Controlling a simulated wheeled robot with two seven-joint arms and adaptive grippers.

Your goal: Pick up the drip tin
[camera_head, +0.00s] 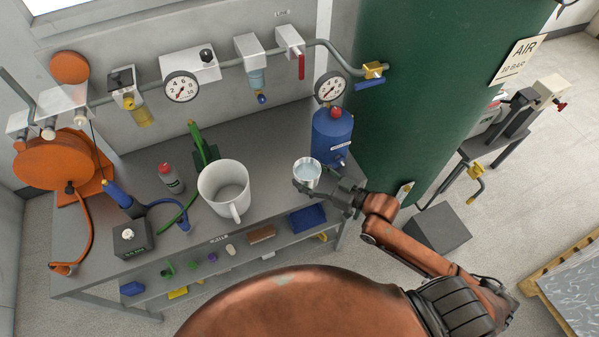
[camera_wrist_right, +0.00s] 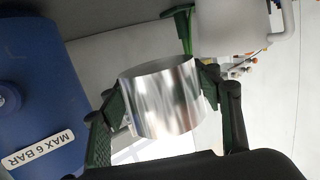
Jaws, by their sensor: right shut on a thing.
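The drip tin (camera_head: 307,171) is a small shiny metal cup with a pale bluish inside. It shows between my right gripper's fingers (camera_head: 318,186) in the head view, over the right end of the grey bench. In the right wrist view the tin (camera_wrist_right: 162,98) sits between the two green-padded fingers (camera_wrist_right: 160,105), which are shut on its sides. The head view looks down into the tin from above; whether its base touches the bench is hard to tell. My left gripper is not in view.
A blue vessel (camera_head: 332,136) marked MAX 6 BAR stands close behind the tin. A white mug (camera_head: 225,189) stands to the left on the bench (camera_head: 262,150). A large green tank (camera_head: 430,90) rises at the right. Gauges and pipes line the wall.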

